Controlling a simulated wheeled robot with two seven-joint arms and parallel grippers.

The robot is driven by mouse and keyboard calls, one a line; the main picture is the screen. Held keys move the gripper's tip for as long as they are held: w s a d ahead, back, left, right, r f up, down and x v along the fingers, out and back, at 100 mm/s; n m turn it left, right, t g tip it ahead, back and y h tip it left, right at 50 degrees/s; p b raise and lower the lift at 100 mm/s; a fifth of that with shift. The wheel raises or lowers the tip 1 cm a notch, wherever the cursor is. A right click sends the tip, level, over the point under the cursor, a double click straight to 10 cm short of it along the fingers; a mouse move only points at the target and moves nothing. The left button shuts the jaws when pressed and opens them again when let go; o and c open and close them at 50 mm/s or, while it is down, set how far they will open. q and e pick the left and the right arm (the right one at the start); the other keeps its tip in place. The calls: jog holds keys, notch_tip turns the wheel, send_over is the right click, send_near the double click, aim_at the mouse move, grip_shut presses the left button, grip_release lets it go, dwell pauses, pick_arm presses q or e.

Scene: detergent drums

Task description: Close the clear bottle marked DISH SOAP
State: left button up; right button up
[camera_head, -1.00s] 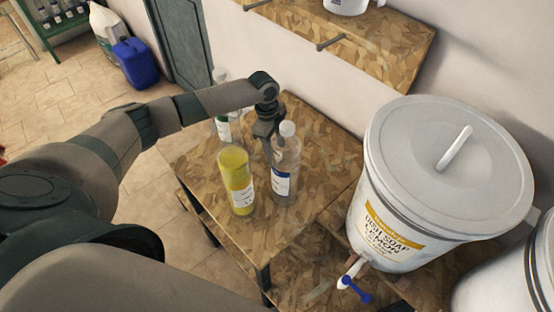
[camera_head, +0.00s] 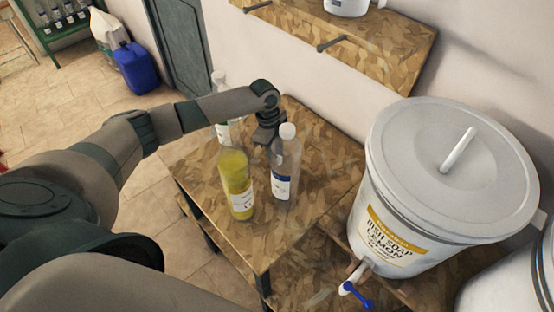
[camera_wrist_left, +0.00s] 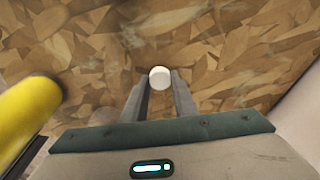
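A clear bottle (camera_head: 286,166) with a white top and a blue-and-white label stands upright on the wooden table. A bottle with yellow contents (camera_head: 236,180) stands just left of it, and its yellow side shows at the left of the left wrist view (camera_wrist_left: 28,108). The labels are too small to read. My left gripper (camera_head: 270,136) points down just behind and left of the clear bottle's top. In the left wrist view a small round white cap (camera_wrist_left: 159,77) fills the gap between its fingertips. My right gripper is out of view.
A large white lidded drum (camera_head: 395,230) with a blue-handled tap (camera_head: 357,293) stands at the right. A wooden shelf (camera_head: 400,48) hangs above. The table's front is bare.

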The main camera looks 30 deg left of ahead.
pick_arm(q)
jog(key=shift+r, duration=0.15)
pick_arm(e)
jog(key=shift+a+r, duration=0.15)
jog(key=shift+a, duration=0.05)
pick_arm(q)
jog(key=shift+r+p, duration=0.55)
jog(key=shift+p, duration=0.15)
notch_tip(320, 180, up, 9)
jog(key=p, duration=0.7)
jog(key=shift+f+p, duration=0.2)
jog(key=shift+p, duration=0.2)
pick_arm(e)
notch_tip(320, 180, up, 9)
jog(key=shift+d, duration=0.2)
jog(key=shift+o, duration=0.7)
